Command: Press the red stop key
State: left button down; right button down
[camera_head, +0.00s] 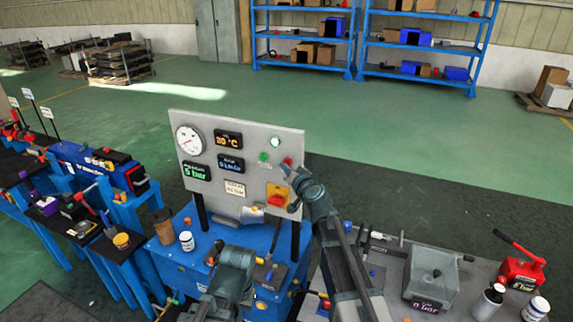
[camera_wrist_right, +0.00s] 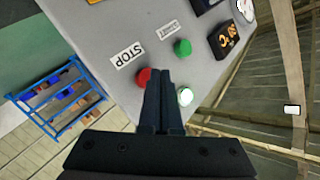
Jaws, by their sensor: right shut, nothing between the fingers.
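The red stop key (camera_head: 287,161) is on the right side of a grey upright panel (camera_head: 240,125). In the right wrist view the red stop key (camera_wrist_right: 142,77) shows beside a STOP label (camera_wrist_right: 127,55), partly hidden by my fingers. My right gripper (camera_wrist_right: 160,73) is shut and empty, its tips at the key's edge in that view; I cannot tell whether they touch it. In the head view my right gripper (camera_head: 288,170) is at the panel, just below the key. My left arm shows low in the middle; its fingers cannot be made out.
A green key (camera_wrist_right: 182,47) and a lit lamp (camera_wrist_right: 185,96) sit close to the red key. The panel also bears a gauge (camera_head: 188,140), displays and a red-and-yellow switch (camera_head: 277,198). Benches with tools stand left and right.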

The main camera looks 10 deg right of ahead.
jog(key=shift+w+d, duration=0.25)
jog(key=shift+w, duration=0.25)
dwell(0.5)
jog(key=shift+s, duration=0.15)
jog(key=shift+s+a, duration=0.45)
jog(key=shift+s, duration=0.25)
jog(key=shift+s, duration=0.1)
jog(key=s, duration=0.1)
jog(key=s+a, duration=0.2)
jog(key=s, duration=0.1)
jog(key=shift+a, duration=0.25)
dwell(0.3)
dwell(0.4)
